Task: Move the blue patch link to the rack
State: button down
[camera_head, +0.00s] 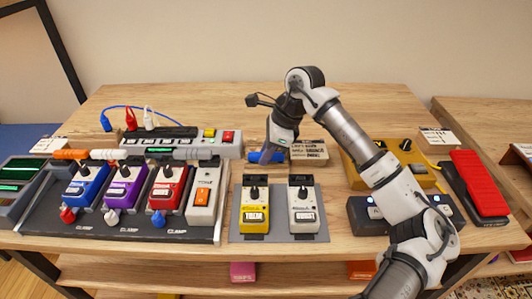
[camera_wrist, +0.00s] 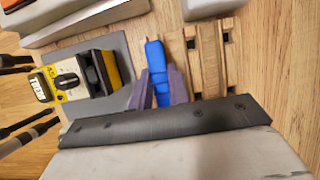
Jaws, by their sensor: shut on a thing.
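The blue patch link (camera_wrist: 156,58) is a short blue bar between the two fingers of my gripper (camera_wrist: 160,78) in the wrist view. In the head view my gripper (camera_head: 267,154) is low over the back middle of the table, with the blue link (camera_head: 256,157) at its tips. My gripper is shut on the link. I cannot tell whether the link touches the table. A slotted wooden rack (camera_wrist: 211,58) lies just right of the link in the wrist view. It also appears right of my gripper in the head view (camera_head: 311,153).
Yellow (camera_head: 254,219) and white (camera_head: 303,218) pedals stand on a grey plate in front of my gripper. A pedalboard (camera_head: 127,226) with several pedals and orange, white and grey links is at left. An amber box (camera_head: 358,174) and red pedal (camera_head: 479,183) are at right.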

jog(key=shift+f, duration=0.3)
jog(key=c, duration=1.3)
grip_release()
jog(key=shift+f, duration=0.1)
jog(key=shift+o, duration=0.2)
jog(key=shift+s, duration=0.1)
jog(key=o, duration=0.3)
jog(key=shift+r, duration=0.2)
jog(key=shift+w+r, duration=0.15)
jog(key=shift+w, duration=0.05)
jog(key=shift+c, duration=0.5)
jog(key=shift+r, duration=0.15)
